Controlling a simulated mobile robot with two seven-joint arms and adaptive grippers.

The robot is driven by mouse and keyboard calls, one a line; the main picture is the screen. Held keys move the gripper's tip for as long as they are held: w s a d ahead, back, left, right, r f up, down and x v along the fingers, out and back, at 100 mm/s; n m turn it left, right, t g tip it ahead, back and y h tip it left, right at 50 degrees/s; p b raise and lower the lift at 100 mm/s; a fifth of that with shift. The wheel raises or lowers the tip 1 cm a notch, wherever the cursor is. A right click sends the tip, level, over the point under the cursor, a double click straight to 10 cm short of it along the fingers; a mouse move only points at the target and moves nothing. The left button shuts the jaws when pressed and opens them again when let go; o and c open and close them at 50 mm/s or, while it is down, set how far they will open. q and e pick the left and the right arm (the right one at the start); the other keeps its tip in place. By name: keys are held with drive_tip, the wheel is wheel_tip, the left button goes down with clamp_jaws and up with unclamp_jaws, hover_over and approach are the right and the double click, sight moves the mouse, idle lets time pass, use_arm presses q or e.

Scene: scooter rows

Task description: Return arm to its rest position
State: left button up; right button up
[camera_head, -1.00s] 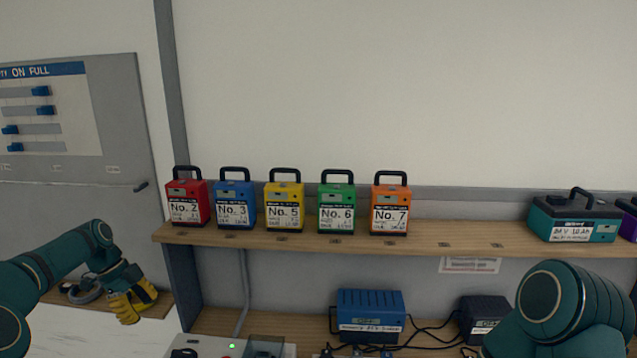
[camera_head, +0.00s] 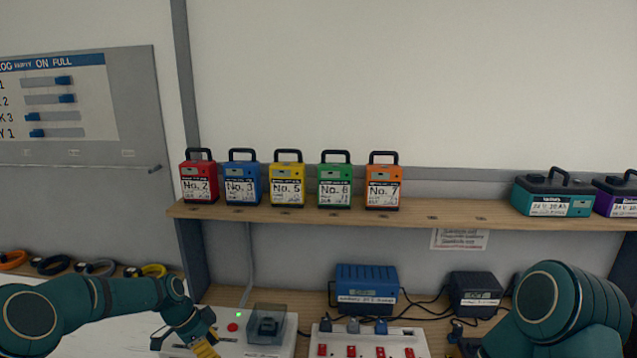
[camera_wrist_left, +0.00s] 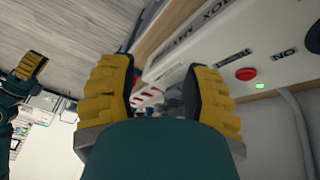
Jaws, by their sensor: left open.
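My left gripper (camera_head: 205,347) is at the bottom of the head view, low in front of the grey-white control box (camera_head: 228,338) with a red button and a green light. In the left wrist view its two yellow ridged fingers (camera_wrist_left: 158,95) stand apart with nothing held between them. The left arm (camera_head: 100,303) reaches in from the left edge. My right arm (camera_head: 560,310) shows as a bulky teal link at the lower right; its gripper is not visible in the head view. A yellow ridged finger piece on a teal arm (camera_wrist_left: 30,65) shows at the left of the wrist view.
A wooden shelf (camera_head: 460,214) holds numbered battery packs, from the red No. 2 (camera_head: 199,183) to the orange No. 7 (camera_head: 382,187). A blue charger (camera_head: 366,288) and a power strip (camera_head: 370,342) with red switches sit below. Coloured loops (camera_head: 100,267) lie at left.

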use_arm(q)
drive_tip(key=s+d+f+n+b, duration=0.3)
drive_tip(key=s+d+f+n, duration=0.4)
drive_tip(key=s+d+f, duration=0.6)
drive_tip(key=s+d+f+n+b, duration=0.1)
drive_tip(key=s+f+n, duration=0.2)
drive_tip(key=s, duration=0.4)
drive_tip(key=s+d+f+n+t+y+b, duration=0.1)
drive_tip(key=s+d+f+n+b, duration=0.1)
drive_tip(key=s+n, duration=0.3)
drive_tip(key=shift+s+f, duration=0.55)
drive_tip(key=shift+s, duration=0.45)
use_arm(e)
wheel_tip(320, 180, down, 7)
drive_tip(key=s, duration=0.1)
drive_tip(key=shift+a+f, duration=0.15)
drive_tip(key=shift+f, duration=0.05)
drive_tip(key=shift+s, duration=0.1)
